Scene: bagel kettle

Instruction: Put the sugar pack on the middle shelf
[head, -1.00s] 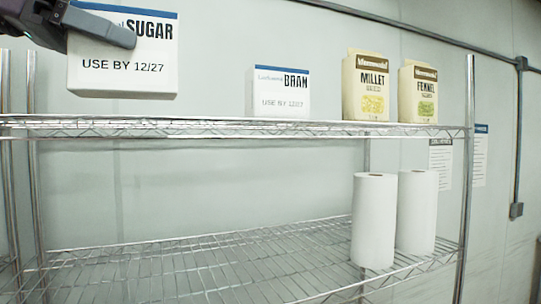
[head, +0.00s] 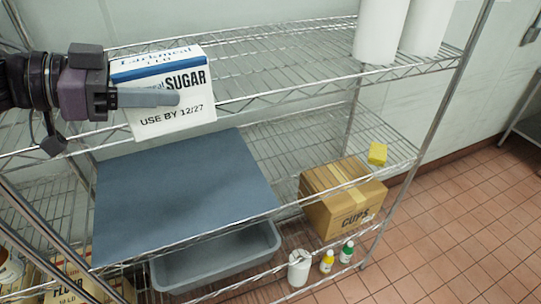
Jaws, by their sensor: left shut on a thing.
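The sugar pack (head: 190,78) is a white box with blue bands, marked "SUGAR" and "USE BY 12/27". It is at the upper left of the head view, slightly tilted in the picture. My left gripper (head: 168,98) comes in from the left and is shut on it. One grey finger lies across its front; the other finger is hidden. The pack overlaps the front edge of the wire shelf with the paper rolls (head: 290,50). Below that is another wire shelf with a flat blue-grey sheet (head: 185,185). My right gripper is out of view.
White paper rolls (head: 376,30) stand at the upper right. A yellow block (head: 377,153) is at the lower shelf's right. Further down are a "CUPS" carton (head: 335,215), a grey tub (head: 215,262) and small bottles (head: 327,261). The paper-roll shelf looks bare left of the rolls.

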